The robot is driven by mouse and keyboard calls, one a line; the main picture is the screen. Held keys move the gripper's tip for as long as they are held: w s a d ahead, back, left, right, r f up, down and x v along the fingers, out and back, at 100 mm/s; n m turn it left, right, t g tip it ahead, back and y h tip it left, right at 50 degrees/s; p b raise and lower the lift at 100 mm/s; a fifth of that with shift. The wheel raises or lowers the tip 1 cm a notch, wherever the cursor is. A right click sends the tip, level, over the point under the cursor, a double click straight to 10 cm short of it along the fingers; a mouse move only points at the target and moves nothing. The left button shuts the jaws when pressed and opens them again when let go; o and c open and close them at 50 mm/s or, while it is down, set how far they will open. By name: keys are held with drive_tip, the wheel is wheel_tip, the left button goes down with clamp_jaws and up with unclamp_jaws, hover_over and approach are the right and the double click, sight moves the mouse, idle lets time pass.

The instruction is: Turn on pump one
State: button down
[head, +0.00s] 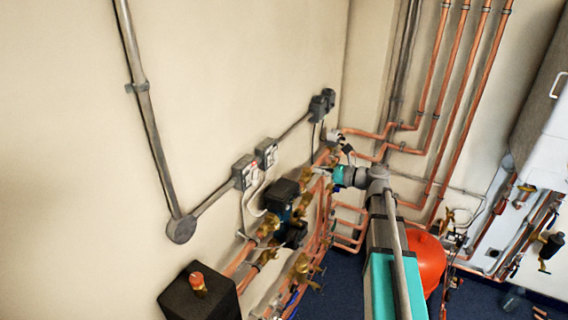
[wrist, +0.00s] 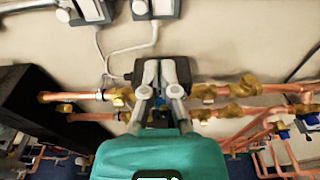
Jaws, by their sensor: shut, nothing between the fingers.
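Two grey switch boxes sit side by side on the wall conduit in the head view, a left one (head: 245,172) and a right one (head: 266,153). Their lower parts also show at the top of the wrist view, left (wrist: 90,11) and right (wrist: 156,9). White cables run down from them. I cannot read any label saying which serves pump one. A dark pump (head: 281,195) sits below them on the copper pipes. My gripper (wrist: 160,72) is shut and empty, below the right box and in front of the dark pump (wrist: 184,72). Its fingers hide part of that pump.
Copper pipes with brass valves (wrist: 237,88) run on both sides of the pump. A black block (head: 199,292) stands at the near left. A red vessel (head: 426,262) is behind my arm. The wall above the boxes is clear.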

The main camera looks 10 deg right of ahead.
sight(276, 155)
drive_tip(key=shift+w+a, duration=0.1)
drive_tip(key=shift+a, duration=0.05)
drive_tip(key=b+x, duration=0.1)
drive_tip(key=x, duration=1.2)
drive_tip(key=shift+w+a+b, duration=0.2)
drive_tip(key=shift+a+b, duration=0.1)
drive_tip(key=shift+b, duration=0.05)
drive_tip(key=shift+f, duration=0.1)
drive_tip(key=shift+a, duration=0.1)
idle(0.3)
